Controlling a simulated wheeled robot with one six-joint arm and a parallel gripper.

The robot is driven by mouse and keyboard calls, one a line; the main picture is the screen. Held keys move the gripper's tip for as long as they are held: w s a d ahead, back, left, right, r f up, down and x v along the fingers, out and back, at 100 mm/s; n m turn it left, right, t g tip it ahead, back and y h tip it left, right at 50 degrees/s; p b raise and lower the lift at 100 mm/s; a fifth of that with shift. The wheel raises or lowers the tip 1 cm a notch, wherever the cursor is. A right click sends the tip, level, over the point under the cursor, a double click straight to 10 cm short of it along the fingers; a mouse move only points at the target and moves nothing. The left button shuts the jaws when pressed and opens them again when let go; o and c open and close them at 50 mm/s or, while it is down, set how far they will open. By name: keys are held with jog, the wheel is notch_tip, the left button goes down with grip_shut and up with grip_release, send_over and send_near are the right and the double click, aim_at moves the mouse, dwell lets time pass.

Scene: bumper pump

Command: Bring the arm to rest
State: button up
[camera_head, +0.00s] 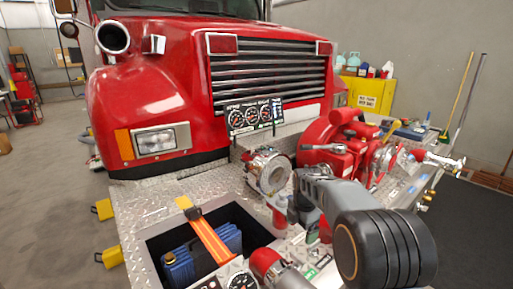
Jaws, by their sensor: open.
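My arm reaches in from the lower right over the pump deck, with a large dark ribbed joint close to the camera and a grey link running up and left. My gripper (294,214) is at the far end of the arm, small and partly hidden by my own links. It is open, above the deck among the pump fittings, and nothing is seen held in it. Whether its fingers touch the red fittings beside it cannot be told.
A red truck (160,90) fills the back. Its diamond-plate bumper (140,205) has a recessed bin with a blue case (180,270) and an orange strap (210,240). A red pump (335,140) and gauge panel (255,116) stand behind my arm. A yellow cabinet (368,92) is farther back.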

jog(key=s+m, duration=0.5)
jog(key=m, duration=0.2)
jog(key=s+r+m+p, duration=0.1)
jog(key=s+m, duration=0.5)
jog(key=m, duration=0.1)
jog(key=s+r+m+t+p, duration=0.1)
jog(key=s+m, duration=0.5)
jog(key=m, duration=0.1)
jog(key=shift+a+r, duration=0.15)
jog(key=shift+r, duration=0.1)
jog(key=s+r+m+t+p, duration=0.1)
jog(key=s+r+t, duration=0.1)
jog(key=s+r, duration=0.2)
jog(key=shift+s+r+m, duration=0.2)
jog(key=shift+s+m, duration=0.2)
jog(key=shift+s, duration=0.7)
